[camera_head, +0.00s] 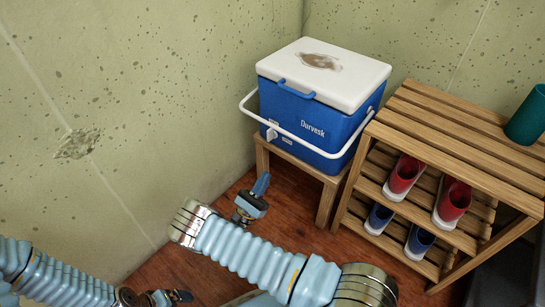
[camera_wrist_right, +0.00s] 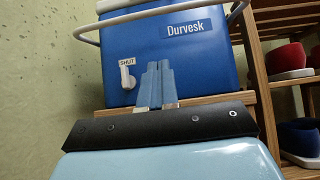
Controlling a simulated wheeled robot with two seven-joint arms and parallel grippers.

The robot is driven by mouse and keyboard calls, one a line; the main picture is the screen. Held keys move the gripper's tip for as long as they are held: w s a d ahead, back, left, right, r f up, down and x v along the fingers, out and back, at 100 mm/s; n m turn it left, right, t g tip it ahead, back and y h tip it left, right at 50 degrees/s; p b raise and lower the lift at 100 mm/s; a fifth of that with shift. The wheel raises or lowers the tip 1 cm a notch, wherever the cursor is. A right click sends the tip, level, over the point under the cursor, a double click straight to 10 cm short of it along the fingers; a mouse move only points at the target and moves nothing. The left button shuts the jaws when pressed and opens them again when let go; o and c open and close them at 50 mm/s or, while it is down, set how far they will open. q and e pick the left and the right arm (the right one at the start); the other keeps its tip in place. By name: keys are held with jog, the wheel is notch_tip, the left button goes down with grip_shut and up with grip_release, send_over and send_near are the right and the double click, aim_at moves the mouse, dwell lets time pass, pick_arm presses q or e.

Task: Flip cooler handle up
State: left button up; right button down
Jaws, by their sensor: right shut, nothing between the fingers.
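The cooler (camera_head: 315,95) has a blue body and a white lid and stands on a small wooden stand (camera_head: 328,190). Its white handle (camera_head: 300,142) hangs low across the front; part of it also shows in the right wrist view (camera_wrist_right: 84,28). My right gripper (camera_head: 262,183) is shut and empty, in front of and below the cooler, apart from the handle. In the right wrist view its closed fingers (camera_wrist_right: 157,70) point up in front of the blue body. My left gripper (camera_head: 180,296) is at the bottom edge, far from the cooler; its jaws are unclear.
A slatted wooden shoe rack (camera_head: 455,140) stands close on the right, with red and blue shoes on its shelves and a teal cup (camera_head: 528,115) on top. A stained wall (camera_head: 130,90) bounds the left. Bare wooden floor shows in front of the stand.

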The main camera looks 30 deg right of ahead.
jog(key=s+a+r+p+x, duration=0.1)
jog(key=r+x, duration=0.1)
jog(key=x, duration=1)
jog(key=shift+a+r, duration=0.15)
jog(key=shift+a, duration=0.1)
jog(key=shift+w, duration=0.1)
